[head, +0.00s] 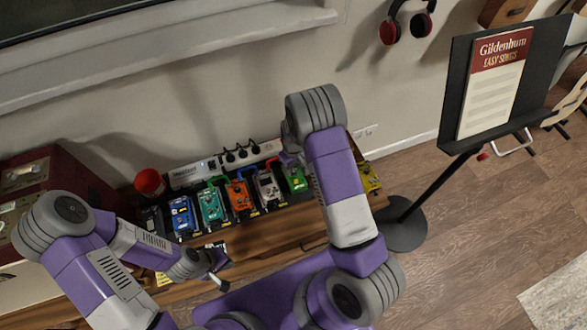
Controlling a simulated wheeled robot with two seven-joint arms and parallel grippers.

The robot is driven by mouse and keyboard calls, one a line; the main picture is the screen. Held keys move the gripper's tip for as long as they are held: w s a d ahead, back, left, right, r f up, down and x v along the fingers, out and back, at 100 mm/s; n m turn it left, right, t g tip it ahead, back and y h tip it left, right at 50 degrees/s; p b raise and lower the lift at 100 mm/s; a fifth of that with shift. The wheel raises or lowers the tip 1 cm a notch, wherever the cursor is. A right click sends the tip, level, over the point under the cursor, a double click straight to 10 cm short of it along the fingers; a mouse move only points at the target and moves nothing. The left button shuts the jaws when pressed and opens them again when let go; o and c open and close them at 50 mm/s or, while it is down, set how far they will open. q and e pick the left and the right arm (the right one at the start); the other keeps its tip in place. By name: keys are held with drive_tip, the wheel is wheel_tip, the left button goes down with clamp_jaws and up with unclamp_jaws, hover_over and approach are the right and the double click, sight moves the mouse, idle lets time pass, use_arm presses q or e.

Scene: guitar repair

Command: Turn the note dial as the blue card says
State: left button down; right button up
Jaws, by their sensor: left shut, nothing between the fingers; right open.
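A row of effect pedals stands on the wooden bench: a blue pedal (182,216), a teal pedal (211,206), an orange pedal (239,197), a pale pedal (268,187), a green pedal (296,179) and a yellow pedal (370,178). I cannot make out the note dial or a blue card. My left gripper (217,270) is shut and empty, in front of the teal pedal, near the bench's front edge. My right arm reaches over the row near the green pedal; its forearm hides the gripper and part of the row.
A power strip (215,167) with plugs lies behind the pedals, with a red round object (149,182) at its left. A dark red case (55,180) stands at far left. A music stand (455,100) holds a songbook (495,85) at right. The floor (470,220) beside it is clear.

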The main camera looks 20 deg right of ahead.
drive_tip(key=shift+f, duration=0.95)
drive_tip(key=shift+c, duration=0.5)
clamp_jaws()
drive_tip(key=shift+m, duration=0.4)
drive_tip(key=shift+m+p, duration=0.4)
drive_tip(key=shift+m, duration=2)
drive_tip(key=shift+w, duration=0.1)
drive_tip(key=shift+o, duration=0.5)
unclamp_jaws()
